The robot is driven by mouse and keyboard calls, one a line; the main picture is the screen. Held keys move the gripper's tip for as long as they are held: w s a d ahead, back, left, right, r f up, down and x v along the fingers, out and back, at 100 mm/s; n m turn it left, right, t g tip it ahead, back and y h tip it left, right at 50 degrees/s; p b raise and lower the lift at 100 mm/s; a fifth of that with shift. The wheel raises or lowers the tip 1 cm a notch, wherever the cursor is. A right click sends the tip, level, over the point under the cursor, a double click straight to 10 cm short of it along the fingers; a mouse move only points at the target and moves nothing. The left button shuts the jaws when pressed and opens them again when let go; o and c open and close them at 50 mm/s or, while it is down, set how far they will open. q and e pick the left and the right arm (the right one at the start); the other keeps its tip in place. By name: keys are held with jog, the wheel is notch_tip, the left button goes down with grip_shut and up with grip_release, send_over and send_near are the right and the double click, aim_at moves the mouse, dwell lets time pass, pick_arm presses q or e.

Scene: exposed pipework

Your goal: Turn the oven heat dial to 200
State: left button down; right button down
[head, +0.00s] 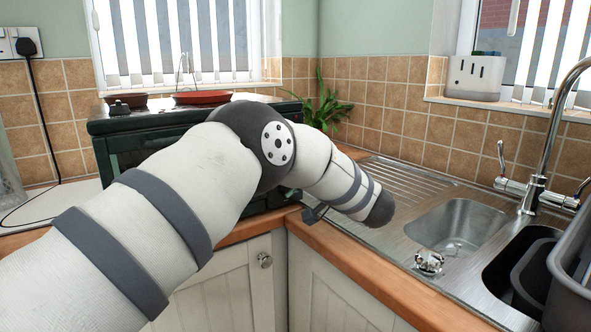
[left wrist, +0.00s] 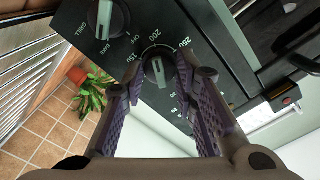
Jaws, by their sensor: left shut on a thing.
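The oven (head: 122,139) is a dark countertop unit at the left of the head view, with its front largely hidden behind my left arm. In the left wrist view its black control panel (left wrist: 215,60) shows the heat dial (left wrist: 158,70), a dark round knob with a pale pointer line. The numbers 150, 200 and 250 are printed around it. My left gripper (left wrist: 160,80) has its purple-padded fingers on either side of this knob and is shut on it. I cannot tell exactly which mark the pointer line meets. My right gripper is not in view.
Another knob (left wrist: 107,18) sits beside the heat dial, near the word GRILL. A red pan (head: 203,97) stands on the oven. A potted plant (head: 322,107) is in the corner behind. A steel sink (head: 455,228) with a tap (head: 545,150) lies to the right.

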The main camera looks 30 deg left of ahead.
pick_arm(q)
jog(key=c, duration=1.3)
grip_release()
jog(key=v, duration=1.2)
